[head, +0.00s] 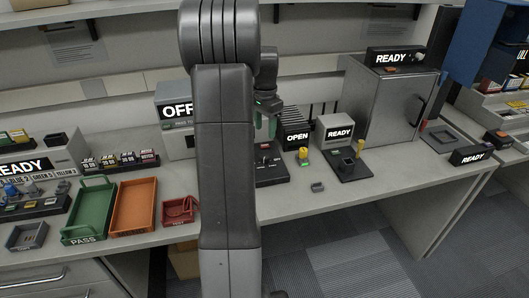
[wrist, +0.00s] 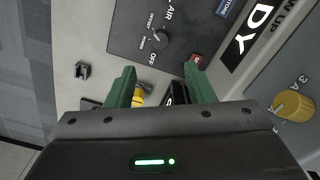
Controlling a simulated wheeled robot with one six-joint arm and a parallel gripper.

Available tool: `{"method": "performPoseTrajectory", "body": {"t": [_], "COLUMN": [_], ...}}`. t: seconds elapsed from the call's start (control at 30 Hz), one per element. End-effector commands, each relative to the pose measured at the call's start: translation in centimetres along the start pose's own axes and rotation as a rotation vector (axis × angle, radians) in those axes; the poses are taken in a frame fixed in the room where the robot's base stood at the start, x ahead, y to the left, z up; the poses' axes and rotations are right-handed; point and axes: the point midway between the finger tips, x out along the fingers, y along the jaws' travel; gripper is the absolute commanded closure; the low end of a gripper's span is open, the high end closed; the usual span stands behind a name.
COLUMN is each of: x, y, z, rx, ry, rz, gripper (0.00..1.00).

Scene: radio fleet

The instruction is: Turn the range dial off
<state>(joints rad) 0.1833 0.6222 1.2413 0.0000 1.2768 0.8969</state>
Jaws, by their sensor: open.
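In the wrist view, a small black dial (wrist: 161,39) sits on a dark panel (wrist: 125,28) with white markings around it. One marking reads OFF and larger lettering reads AIR; no word "range" is legible. Which marking the dial points to is too small to tell. My gripper (wrist: 161,70) is open, its two green fingers apart with nothing held. The dial lies beyond the fingertips, between their lines, apart from them. In the head view my gripper (head: 264,127) hangs above the bench, near the black panel (head: 273,171); my arm hides part of that area.
A yellow knob (wrist: 294,105) and a red switch (wrist: 196,59) also show in the wrist view. In the head view, an OPEN sign (head: 297,137), a READY box (head: 337,132) and a grey cabinet (head: 382,100) stand to the right. Green (head: 86,238) and orange (head: 116,228) trays lie left.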

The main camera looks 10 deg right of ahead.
Motion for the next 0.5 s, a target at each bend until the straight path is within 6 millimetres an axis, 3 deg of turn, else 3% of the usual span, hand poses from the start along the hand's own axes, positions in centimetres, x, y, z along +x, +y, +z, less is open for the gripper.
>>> {"method": "performPoseTrajectory", "body": {"t": [0.3, 0.5], "x": [7.0, 10.0], "y": [0.1, 0.1], "z": [0.1, 0.1], "rx": [-0.002, -0.002], "ry": [-0.004, -0.002], "rz": [0.004, 0.003], "gripper": [0.51, 0.51]}}
